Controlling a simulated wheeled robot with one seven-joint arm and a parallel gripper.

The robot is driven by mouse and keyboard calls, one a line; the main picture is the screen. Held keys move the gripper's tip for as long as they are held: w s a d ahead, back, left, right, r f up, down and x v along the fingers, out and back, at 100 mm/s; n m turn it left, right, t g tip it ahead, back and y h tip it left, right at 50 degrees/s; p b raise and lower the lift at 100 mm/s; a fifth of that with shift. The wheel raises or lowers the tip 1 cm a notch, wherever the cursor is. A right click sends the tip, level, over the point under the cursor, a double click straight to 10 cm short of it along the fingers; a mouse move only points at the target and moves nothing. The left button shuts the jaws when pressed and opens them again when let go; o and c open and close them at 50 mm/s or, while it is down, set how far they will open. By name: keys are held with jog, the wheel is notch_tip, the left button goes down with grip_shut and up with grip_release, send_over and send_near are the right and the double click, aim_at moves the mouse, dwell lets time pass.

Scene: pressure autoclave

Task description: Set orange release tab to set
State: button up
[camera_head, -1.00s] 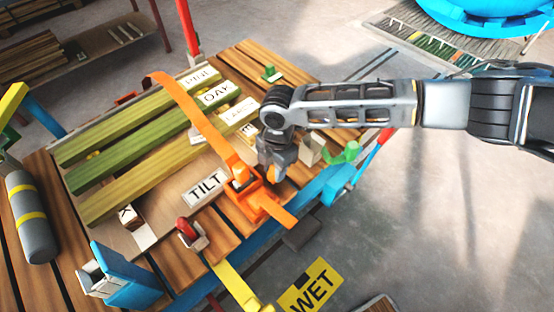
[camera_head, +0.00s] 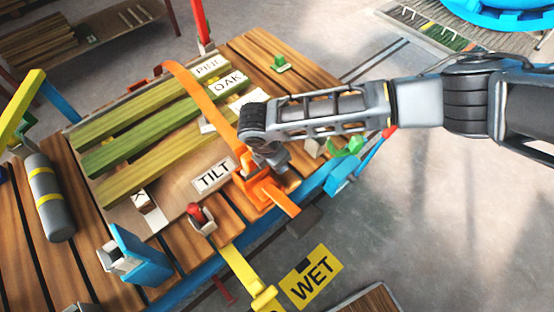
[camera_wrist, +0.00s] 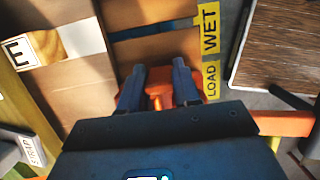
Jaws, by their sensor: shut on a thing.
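An orange strap (camera_head: 207,98) crosses the boards on the cart and runs into an orange ratchet buckle (camera_head: 258,192) at the cart's near edge. My gripper (camera_head: 268,160) is at the upper end of this buckle and hides part of it. In the wrist view, the two dark fingers of my gripper (camera_wrist: 158,88) are either side of a small orange tab (camera_wrist: 157,101), and I take them as shut on it. More of the orange buckle shows around the fingers. The tab's exact setting cannot be read.
A TILT label (camera_head: 213,175) and a red-knobbed lever (camera_head: 199,218) are left of the buckle. A yellow WET sign (camera_head: 311,277) lies below. Open floor is at right.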

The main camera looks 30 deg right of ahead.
jog(key=o, duration=1.1)
jog(key=shift+c, duration=0.2)
jog(key=v, duration=0.7)
jog(key=shift+r, duration=0.35)
